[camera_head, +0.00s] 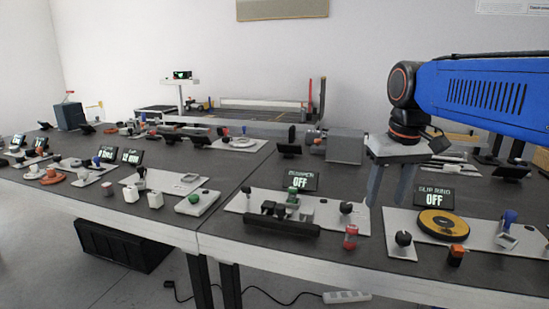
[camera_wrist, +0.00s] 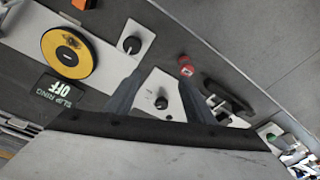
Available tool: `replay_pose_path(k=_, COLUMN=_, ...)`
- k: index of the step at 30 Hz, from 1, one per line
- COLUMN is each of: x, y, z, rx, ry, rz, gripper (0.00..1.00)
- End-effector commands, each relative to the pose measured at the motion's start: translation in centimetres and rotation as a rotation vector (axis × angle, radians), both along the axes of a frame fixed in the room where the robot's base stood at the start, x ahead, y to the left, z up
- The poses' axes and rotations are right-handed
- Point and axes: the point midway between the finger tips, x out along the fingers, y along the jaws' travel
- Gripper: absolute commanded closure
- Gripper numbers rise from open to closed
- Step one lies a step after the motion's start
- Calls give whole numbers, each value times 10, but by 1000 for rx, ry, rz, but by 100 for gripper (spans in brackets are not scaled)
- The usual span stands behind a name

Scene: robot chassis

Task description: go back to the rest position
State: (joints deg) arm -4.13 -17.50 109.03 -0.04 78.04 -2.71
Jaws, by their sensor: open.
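My gripper (camera_head: 388,196) hangs from my blue arm at the right of the head view, above the dark workbench (camera_head: 232,215). Its two grey fingers point down and stand apart, with nothing between them. In the wrist view my gripper (camera_wrist: 160,92) shows both fingers spread at either side of a black knob (camera_wrist: 161,103) on a grey plate, which lies below them. The fingers look clear of the bench.
A yellow disc (camera_head: 443,224) sits by a "SLIP RING OFF" display (camera_head: 434,197). A red cylinder (camera_head: 350,237) and an orange-black block (camera_head: 456,255) stand near the front edge. A grey box (camera_head: 344,147) stands behind. Many small parts cover the left bench.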

Motion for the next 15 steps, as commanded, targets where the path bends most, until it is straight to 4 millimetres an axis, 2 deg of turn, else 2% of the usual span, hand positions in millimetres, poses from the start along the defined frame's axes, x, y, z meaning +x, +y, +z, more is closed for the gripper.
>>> replay_pose_path(k=1, x=-16, y=-3, z=-9, rx=1, ry=-15, rz=-8, gripper=51)
replay_pose_path(k=3, x=-34, y=-7, z=-22, rx=4, ry=-37, rz=-19, gripper=51)
replay_pose_path(k=8, x=-74, y=-14, z=-56, rx=9, ry=-85, rz=-43, gripper=51)
replay_pose_path(k=15, x=-132, y=-23, z=-115, rx=15, ry=-158, rz=-79, gripper=51)
